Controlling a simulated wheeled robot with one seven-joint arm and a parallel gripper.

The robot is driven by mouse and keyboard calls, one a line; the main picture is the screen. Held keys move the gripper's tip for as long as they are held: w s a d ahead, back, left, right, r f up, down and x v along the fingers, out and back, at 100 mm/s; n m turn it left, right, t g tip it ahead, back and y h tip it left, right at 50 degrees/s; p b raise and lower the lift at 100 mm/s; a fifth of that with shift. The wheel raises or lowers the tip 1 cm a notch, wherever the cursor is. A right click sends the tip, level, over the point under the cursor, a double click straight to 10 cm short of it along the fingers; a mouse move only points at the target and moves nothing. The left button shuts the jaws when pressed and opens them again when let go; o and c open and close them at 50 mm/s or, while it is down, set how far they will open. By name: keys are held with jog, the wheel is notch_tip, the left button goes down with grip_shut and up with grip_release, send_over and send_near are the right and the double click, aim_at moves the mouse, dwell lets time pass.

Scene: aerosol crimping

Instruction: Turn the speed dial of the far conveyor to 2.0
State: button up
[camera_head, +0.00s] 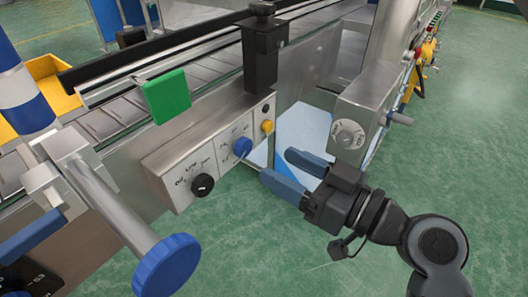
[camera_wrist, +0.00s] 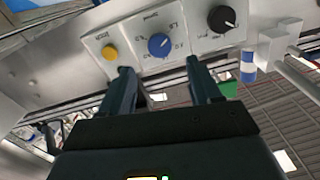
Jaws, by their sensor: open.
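A control panel (camera_head: 222,165) on the conveyor's metal side carries a blue dial (camera_head: 243,147) with a printed scale around it. The blue dial also shows in the wrist view (camera_wrist: 158,45), with a white pointer mark; its numbers are too small to read surely. A black knob (camera_head: 202,185) and a yellow button (camera_head: 267,126) sit on either side of it. My gripper (camera_head: 276,165) is open and empty, in front of the panel and to the right of the blue dial in the head view. In the wrist view the blue dial lies beyond the gap between the fingertips (camera_wrist: 159,68).
A black post (camera_head: 264,55) and a green plate (camera_head: 166,96) stand above the panel. A blue handwheel (camera_head: 167,266) on a metal shaft sticks out at lower left. A metal box with a grey dial (camera_head: 350,134) is at right. Green floor is open beyond it.

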aim_at(247, 148)
jog(key=x, duration=0.6)
jog(key=shift+w+a+p, duration=0.25)
jog(key=shift+a+p, duration=0.05)
jog(key=shift+a, duration=0.05)
jog(key=c, duration=1)
